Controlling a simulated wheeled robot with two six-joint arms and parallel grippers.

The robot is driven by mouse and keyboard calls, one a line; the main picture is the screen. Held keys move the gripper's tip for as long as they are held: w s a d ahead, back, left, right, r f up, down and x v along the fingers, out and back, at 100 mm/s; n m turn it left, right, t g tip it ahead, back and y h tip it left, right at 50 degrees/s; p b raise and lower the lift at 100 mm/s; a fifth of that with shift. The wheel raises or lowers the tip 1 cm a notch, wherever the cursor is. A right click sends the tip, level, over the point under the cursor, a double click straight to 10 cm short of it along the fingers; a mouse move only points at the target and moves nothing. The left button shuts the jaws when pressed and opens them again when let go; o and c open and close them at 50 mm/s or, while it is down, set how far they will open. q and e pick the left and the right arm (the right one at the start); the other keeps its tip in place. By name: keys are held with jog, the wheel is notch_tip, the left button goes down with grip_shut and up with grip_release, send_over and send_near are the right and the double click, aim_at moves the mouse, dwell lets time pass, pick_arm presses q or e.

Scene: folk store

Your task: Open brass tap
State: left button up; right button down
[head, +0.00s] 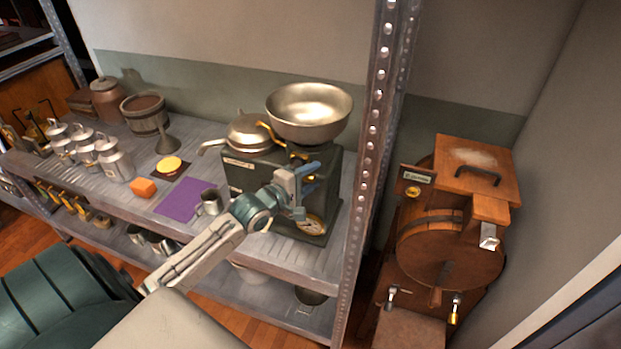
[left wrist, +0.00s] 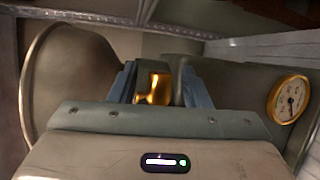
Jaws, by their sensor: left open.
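A small brass tap-like fitting (head: 455,309) hangs low at the right of the wooden barrel (head: 450,252), with a similar silver fitting (head: 391,297) to its left. My left gripper (head: 303,180) is far to the left of them, in front of the dark green scale (head: 240,172). Its jaws are open. In the left wrist view, a brass part (left wrist: 155,88) of the scale shows between the open fingers (left wrist: 153,85); I cannot tell whether they touch it. My right gripper is not in view.
A metal bowl (head: 309,112) sits on the scale, whose dial (head: 312,224) faces front. A perforated steel post (head: 376,130) stands between scale and barrel. A wall closes the right side.

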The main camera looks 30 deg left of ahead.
pick_arm(q)
grip_shut()
